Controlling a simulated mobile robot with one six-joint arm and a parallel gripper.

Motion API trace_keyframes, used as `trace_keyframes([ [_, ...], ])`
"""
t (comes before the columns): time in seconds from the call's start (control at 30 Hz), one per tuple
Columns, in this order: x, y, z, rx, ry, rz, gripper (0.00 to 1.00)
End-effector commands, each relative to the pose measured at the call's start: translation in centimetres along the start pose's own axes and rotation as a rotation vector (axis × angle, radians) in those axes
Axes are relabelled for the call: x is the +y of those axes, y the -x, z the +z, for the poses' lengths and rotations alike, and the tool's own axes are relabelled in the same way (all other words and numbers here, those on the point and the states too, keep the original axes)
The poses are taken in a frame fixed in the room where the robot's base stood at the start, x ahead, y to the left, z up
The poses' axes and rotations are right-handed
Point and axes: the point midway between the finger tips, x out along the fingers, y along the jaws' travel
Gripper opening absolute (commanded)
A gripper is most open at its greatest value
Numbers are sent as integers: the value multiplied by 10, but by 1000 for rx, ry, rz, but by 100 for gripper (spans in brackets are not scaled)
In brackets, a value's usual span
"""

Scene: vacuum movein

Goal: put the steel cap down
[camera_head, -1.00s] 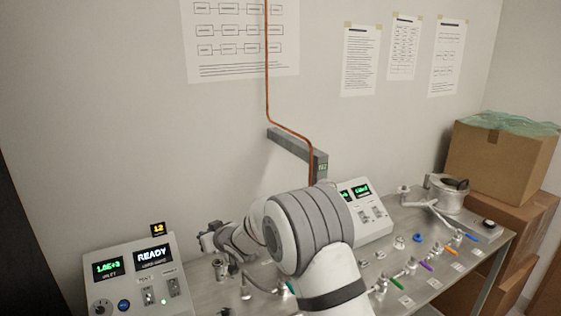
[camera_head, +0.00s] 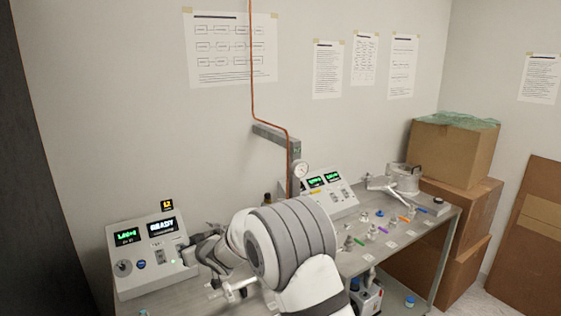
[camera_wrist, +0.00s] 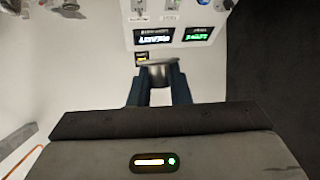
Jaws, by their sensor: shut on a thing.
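The steel cap (camera_wrist: 161,76) shows in the wrist view as a short grey metal cylinder between the two dark fingers of my gripper (camera_wrist: 158,88). The fingers are shut on its sides, and its far end points toward the control box. In the head view my gripper (camera_head: 187,247) is at the left end of the bench, close to the control box with the READY display (camera_head: 150,245). The cap cannot be made out there. My arm hides part of the bench behind it.
The metal bench (camera_head: 395,247) runs to the right, with several small fittings and coloured-handled parts on it. Cardboard boxes (camera_head: 452,155) are stacked at the right. A copper pipe (camera_head: 252,90) runs down the wall.

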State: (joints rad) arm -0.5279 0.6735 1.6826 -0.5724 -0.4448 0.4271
Motion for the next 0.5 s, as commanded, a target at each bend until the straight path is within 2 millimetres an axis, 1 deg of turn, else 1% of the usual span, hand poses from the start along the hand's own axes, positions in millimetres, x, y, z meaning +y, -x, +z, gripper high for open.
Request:
trace_keyframes([
  [0.07,-1,0,0,0,0,-1,0],
  [0.37,59,26,20,6,-51,98,0],
  [0.5,93,44,33,9,-81,160,0],
])
